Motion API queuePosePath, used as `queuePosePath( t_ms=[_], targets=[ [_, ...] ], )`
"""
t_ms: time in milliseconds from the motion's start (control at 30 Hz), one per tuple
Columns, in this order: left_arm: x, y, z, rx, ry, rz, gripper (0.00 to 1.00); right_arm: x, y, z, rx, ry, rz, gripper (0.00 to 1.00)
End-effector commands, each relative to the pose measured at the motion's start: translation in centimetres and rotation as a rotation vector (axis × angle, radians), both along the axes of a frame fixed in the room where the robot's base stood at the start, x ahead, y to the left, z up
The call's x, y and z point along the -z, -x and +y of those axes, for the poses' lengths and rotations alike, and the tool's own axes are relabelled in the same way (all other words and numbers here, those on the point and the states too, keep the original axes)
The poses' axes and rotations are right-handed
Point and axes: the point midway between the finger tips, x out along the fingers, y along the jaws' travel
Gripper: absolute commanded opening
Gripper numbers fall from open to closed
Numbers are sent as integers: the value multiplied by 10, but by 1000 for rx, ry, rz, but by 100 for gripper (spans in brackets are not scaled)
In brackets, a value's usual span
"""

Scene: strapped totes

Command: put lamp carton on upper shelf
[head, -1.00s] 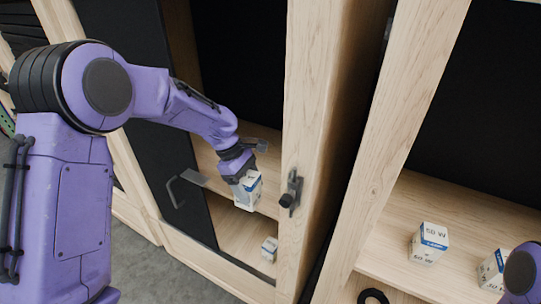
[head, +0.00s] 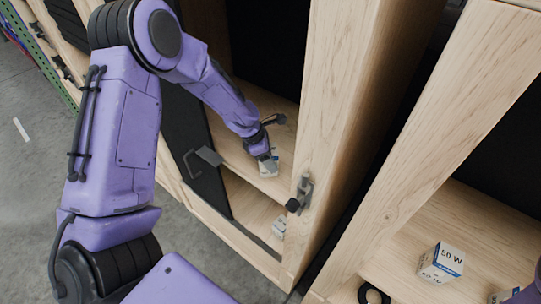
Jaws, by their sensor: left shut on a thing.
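The lamp carton (head: 268,171), a small white box with blue print, is in my left gripper (head: 267,158) inside the left cabinet, at the upper shelf (head: 236,157). The gripper is shut on it and covers its upper part. I cannot tell whether the carton's base touches the shelf board. My right gripper is not in view; only a bit of my right arm shows at the lower right corner.
Another small carton (head: 279,227) stands on the lower shelf (head: 246,205). The left cabinet's dark door (head: 190,130) with its handle stands open. A latch (head: 301,194) sticks out from the wooden post. A 50 W carton (head: 440,263) stands in the right cabinet beside a black ring (head: 373,295).

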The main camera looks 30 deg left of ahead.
Motion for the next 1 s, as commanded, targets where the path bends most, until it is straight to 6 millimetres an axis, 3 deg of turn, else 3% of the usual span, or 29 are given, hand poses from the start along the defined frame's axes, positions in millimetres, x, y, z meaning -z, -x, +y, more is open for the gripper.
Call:
queuePosePath(
  t_ms=[133,167,200,233,567,667,1000],
  targets=[
    [0,0,-1,2,-1,-1,34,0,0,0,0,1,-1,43],
    [0,0,-1,2,-1,1,72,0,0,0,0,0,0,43],
    [0,0,-1,2,-1,1,85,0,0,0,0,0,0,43],
    [0,0,-1,2,0,0,91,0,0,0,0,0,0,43],
    [-4,0,0,3,-1,-1,91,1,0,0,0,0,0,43],
    [-19,4,5,3,-2,-5,91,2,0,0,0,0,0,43],
    [-95,24,29,4,-1,-4,91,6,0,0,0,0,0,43]
  ],
)
